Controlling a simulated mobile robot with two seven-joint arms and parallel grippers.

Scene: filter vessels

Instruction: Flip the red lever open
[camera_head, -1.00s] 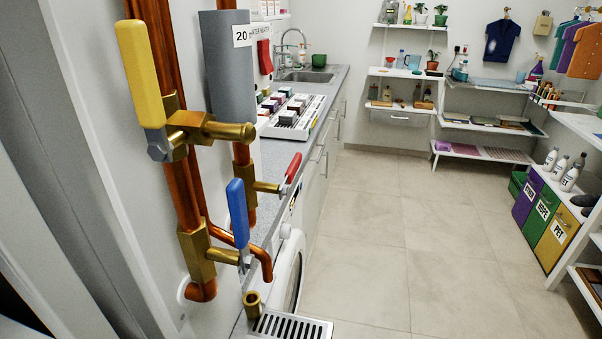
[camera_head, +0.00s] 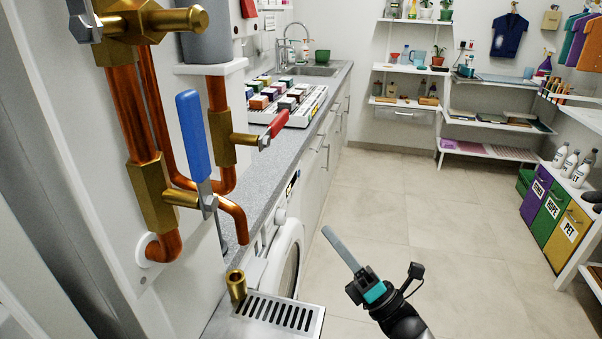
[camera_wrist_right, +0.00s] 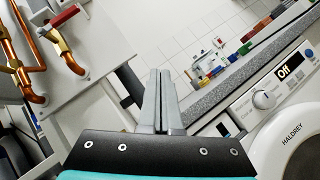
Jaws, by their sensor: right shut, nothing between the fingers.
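The red lever (camera_head: 279,123) sits on a brass valve (camera_head: 221,137) on the copper pipe, behind the blue lever (camera_head: 194,137). It is tilted, its free end up to the right. It also shows at the upper left of the right wrist view (camera_wrist_right: 65,16). My right gripper (camera_head: 329,232) is at the bottom centre of the head view, over the floor, right of the washing machine and well apart from the lever. Its fingers (camera_wrist_right: 160,82) are closed together and empty in the wrist view. My left gripper is not in view.
The washing machine (camera_head: 288,250) stands below the counter (camera_head: 262,178). A slotted metal tray (camera_head: 232,301) with a brass fitting (camera_head: 236,284) lies in front of the pipes. A colourful rack (camera_head: 318,100) sits on the counter. The floor (camera_head: 390,200) at centre is clear.

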